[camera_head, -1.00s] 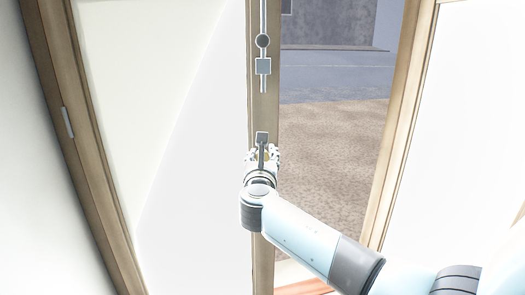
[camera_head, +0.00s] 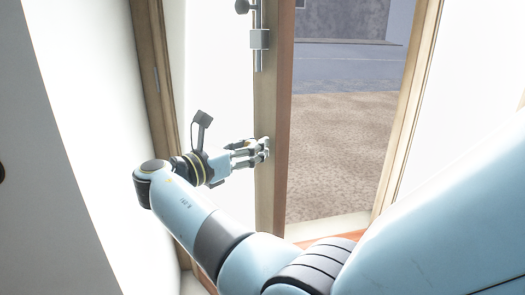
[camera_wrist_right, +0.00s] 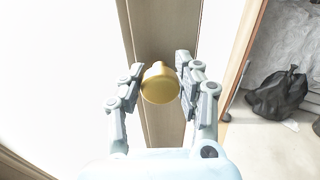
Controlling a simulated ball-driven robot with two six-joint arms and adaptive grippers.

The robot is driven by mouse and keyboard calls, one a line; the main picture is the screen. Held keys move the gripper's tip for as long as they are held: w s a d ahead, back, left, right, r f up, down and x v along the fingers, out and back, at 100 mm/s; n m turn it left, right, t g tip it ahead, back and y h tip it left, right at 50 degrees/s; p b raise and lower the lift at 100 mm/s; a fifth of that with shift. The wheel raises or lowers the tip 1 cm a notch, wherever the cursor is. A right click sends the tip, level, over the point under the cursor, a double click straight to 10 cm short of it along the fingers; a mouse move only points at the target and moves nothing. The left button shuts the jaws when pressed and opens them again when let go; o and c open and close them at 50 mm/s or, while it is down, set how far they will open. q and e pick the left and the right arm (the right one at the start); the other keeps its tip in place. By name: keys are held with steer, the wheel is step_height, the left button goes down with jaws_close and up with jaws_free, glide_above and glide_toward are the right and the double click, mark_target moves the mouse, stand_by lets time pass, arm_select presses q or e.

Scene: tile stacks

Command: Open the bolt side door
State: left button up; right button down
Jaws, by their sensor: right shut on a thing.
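The side door is ajar; its wooden stile (camera_head: 267,205) and white panel (camera_head: 219,70) show in the head view. A grey bolt (camera_head: 259,40) with a rod is fixed high on the stile. My right gripper (camera_head: 263,148) reaches the stile below the bolt, coming from the panel side. In the right wrist view, a round brass knob (camera_wrist_right: 160,83) stands out from the stile between the fingers of my right gripper (camera_wrist_right: 161,78), which is shut on it. The knob is hidden by the fingers in the head view. My left gripper is not in view.
The gap right of the door opens onto brown ground (camera_head: 345,150), with the wooden frame post (camera_head: 407,110) beyond it. A white wall (camera_head: 85,110) stands close on the left. A dark bag (camera_wrist_right: 278,95) lies on the floor right of the door in the wrist view.

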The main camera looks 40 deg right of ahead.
steer(key=a+g, duration=0.1)
steer(key=a, duration=0.2)
steer(key=shift+a+m+b, duration=0.15)
steer(key=shift+m+b, duration=0.15)
steer(key=shift+m, duration=0.1)
